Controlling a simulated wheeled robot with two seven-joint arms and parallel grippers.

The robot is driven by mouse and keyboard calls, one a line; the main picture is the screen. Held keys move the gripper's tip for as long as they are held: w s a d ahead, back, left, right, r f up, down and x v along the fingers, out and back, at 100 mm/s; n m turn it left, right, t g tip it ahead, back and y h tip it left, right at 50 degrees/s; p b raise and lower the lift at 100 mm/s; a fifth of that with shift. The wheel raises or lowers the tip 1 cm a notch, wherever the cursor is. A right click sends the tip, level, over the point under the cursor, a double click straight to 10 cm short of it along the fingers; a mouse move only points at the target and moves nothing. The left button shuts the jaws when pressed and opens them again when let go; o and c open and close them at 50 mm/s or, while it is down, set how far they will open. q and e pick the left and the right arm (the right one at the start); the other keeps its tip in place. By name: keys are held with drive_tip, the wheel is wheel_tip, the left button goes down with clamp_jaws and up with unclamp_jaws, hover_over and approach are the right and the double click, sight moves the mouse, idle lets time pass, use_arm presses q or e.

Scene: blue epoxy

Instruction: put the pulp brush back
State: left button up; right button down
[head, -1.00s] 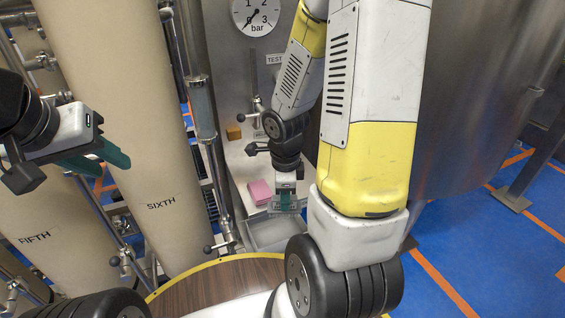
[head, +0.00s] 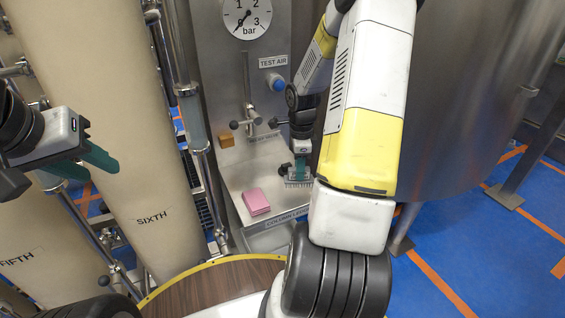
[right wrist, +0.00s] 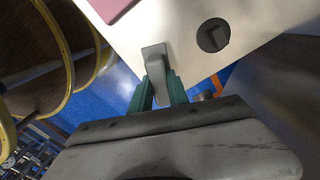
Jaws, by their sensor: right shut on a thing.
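My right gripper (head: 300,170) is shut on the pulp brush (head: 298,183), which shows a pale bristled edge below the green fingers in the head view. It is over the right side of the pale ledge (head: 238,180). In the right wrist view the green fingers (right wrist: 158,92) pinch the brush's grey handle (right wrist: 155,62). That view also shows a dark round spot (right wrist: 213,35) on the ledge, just right of the brush. I cannot tell whether the brush touches the ledge. My left gripper (head: 98,158) hangs at the far left, away from the ledge; its finger gap is unclear.
A valve lever (head: 250,119), gauge (head: 246,16) and blue knob (head: 276,82) are on the panel behind. A steel tank (head: 470,90) stands right.

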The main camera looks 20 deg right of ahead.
drive_tip(key=shift+w+d+f, duration=0.1)
drive_tip(key=shift+d+f, duration=0.05)
wheel_tip(320, 180, down, 3)
drive_tip(key=shift+f, duration=0.15)
drive_tip(key=c, duration=1.3)
unclamp_jaws()
drive_tip(key=shift+o, duration=0.2)
